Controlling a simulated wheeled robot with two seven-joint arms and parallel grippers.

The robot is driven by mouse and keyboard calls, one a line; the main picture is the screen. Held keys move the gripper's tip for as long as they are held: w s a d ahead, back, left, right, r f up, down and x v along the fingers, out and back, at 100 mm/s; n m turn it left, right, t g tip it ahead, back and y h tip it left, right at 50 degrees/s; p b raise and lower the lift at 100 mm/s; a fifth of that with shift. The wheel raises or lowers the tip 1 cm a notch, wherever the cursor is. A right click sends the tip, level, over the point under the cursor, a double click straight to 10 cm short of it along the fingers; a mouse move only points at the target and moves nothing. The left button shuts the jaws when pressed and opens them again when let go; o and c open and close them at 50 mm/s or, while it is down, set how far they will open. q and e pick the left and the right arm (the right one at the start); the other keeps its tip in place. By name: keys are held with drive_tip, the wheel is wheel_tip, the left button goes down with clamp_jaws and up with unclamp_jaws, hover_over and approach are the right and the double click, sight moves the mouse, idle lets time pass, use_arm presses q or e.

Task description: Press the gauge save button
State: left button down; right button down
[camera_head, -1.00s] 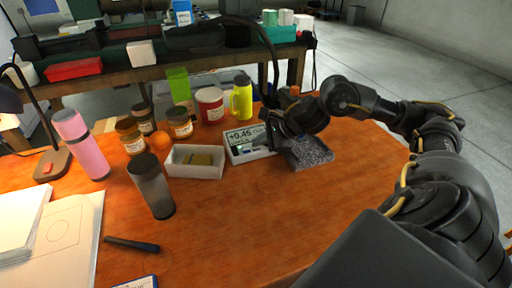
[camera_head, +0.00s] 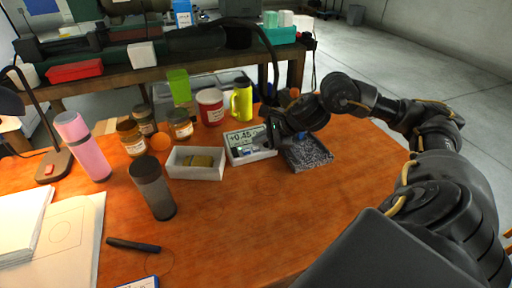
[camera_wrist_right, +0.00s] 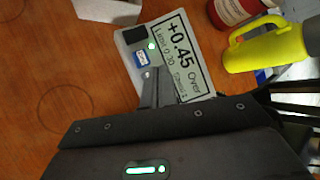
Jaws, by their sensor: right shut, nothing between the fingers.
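The gauge (camera_head: 237,136) is a pale box on the orange table, its screen reading +0.45. In the right wrist view the gauge screen (camera_wrist_right: 181,60) reads "+0.45 Over". The save button (camera_wrist_right: 142,57) is a small blue pad with a white label, beside a lit green dot. My right gripper (camera_wrist_right: 154,84) is shut and empty, its fingertips at the gauge's near edge, close to the button. I cannot tell whether they touch it. In the head view my right gripper (camera_head: 270,141) covers the gauge's right part. My left gripper is not in view.
A white tray (camera_head: 182,174) with a brownish block stands left of the gauge. A speckled dark plate (camera_head: 308,153) lies to its right. A yellow bottle (camera_head: 242,100) and red tub (camera_head: 210,107) stand behind. The table's front middle is clear.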

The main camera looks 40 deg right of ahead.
sight(259, 149)
drive_tip(key=shift+r+p, duration=1.95)
drive_tip(key=shift+r, duration=0.6)
